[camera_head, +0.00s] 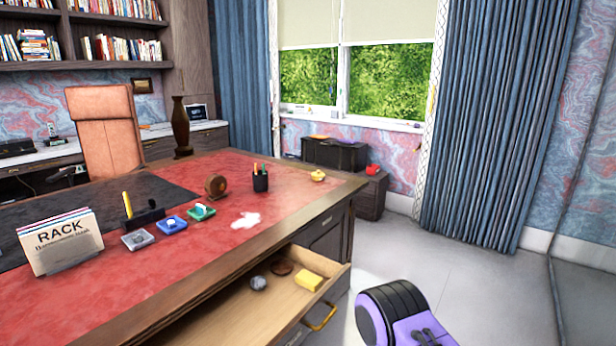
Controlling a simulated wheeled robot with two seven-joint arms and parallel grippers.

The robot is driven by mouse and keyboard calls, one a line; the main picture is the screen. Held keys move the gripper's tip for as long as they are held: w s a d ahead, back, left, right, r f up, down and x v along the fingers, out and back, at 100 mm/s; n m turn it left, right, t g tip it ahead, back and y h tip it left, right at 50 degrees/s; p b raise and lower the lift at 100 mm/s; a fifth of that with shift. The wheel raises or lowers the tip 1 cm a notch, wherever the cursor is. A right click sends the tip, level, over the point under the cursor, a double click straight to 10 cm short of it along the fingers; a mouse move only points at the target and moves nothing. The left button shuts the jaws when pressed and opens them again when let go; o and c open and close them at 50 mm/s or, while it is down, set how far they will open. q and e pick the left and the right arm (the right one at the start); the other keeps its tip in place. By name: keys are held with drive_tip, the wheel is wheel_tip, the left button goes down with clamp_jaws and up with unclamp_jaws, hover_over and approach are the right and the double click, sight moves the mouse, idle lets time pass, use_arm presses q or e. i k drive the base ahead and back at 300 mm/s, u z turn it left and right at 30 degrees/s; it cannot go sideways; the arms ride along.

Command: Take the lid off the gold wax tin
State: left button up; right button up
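A small gold-yellow object (318,175) sits near the far right corner of the red desk top. It may be the gold wax tin, with a raised part on top, but it is too small to tell the lid from the body. No other clear gold tin shows. Neither of my grippers is in view.
The desk (200,257) has an open drawer (240,318) at its front, holding a grey ball (258,283), a brown disc (281,267) and a yellow block (308,281). A pen cup (260,182) stands left of the gold object. Floor (470,285) is clear at right.

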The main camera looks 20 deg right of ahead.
sight(318, 175)
drive_tip(key=z, duration=1.95)
drive_tip(key=i, duration=6)
drive_tip(key=u, duration=3.2)
drive_tip(key=k, duration=0.3)
drive_tip(key=u, duration=0.95)
drive_tip(key=i, duration=0.25)
drive_tip(key=u, duration=0.1)
